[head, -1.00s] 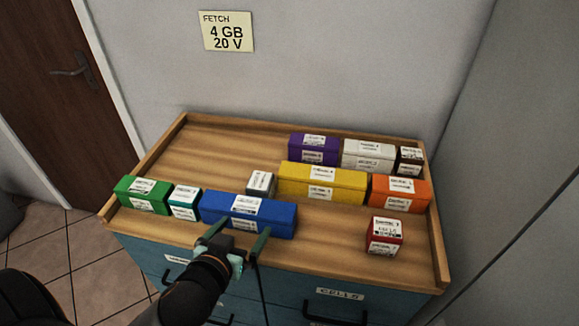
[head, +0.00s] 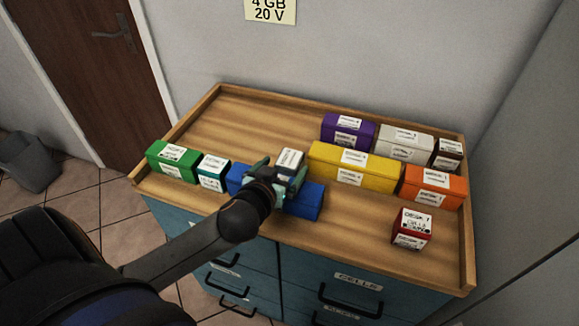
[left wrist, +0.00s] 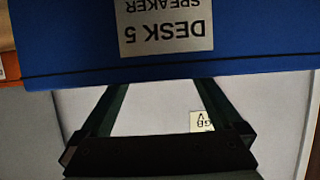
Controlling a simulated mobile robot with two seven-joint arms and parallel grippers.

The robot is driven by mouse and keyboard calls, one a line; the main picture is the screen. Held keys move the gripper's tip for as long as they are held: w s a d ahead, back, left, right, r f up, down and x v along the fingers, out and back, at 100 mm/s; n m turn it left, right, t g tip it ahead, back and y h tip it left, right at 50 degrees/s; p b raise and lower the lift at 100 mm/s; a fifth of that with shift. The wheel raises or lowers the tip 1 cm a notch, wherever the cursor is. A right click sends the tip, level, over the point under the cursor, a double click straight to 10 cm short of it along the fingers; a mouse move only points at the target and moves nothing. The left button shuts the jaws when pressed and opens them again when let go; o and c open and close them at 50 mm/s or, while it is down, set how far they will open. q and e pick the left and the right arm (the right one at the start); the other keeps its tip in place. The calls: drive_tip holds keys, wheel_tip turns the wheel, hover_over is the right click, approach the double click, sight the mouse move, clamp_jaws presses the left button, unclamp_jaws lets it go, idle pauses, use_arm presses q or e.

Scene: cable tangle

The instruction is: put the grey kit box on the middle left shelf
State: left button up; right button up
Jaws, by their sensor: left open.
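Two boxes could be the grey one: a small dark grey box with white labels (head: 290,160) behind the blue box, and a larger light grey box (head: 405,143) in the back row. My left gripper (head: 280,177) is open above the blue box (head: 308,202), just in front of the small grey box, and hides the middle of the blue box. In the left wrist view the open fingers (left wrist: 162,88) reach up to the blue box (left wrist: 265,35), labelled "DESK 5 SPEAKER". Whether they touch it I cannot tell. No shelf and no right gripper are in view.
Green (head: 173,162) and teal (head: 213,172) boxes stand left of the blue one. Yellow (head: 322,165), purple (head: 340,132), orange (head: 432,186), red (head: 411,229) and dark brown (head: 448,153) boxes stand right. The rimmed wooden top's back left is bare.

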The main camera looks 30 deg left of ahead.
sight(287, 164)
use_arm(q)
drive_tip(key=x, duration=0.3)
drive_tip(key=shift+w+a+f, duration=0.1)
drive_tip(key=shift+w, duration=0.1)
drive_tip(key=c, duration=1.5)
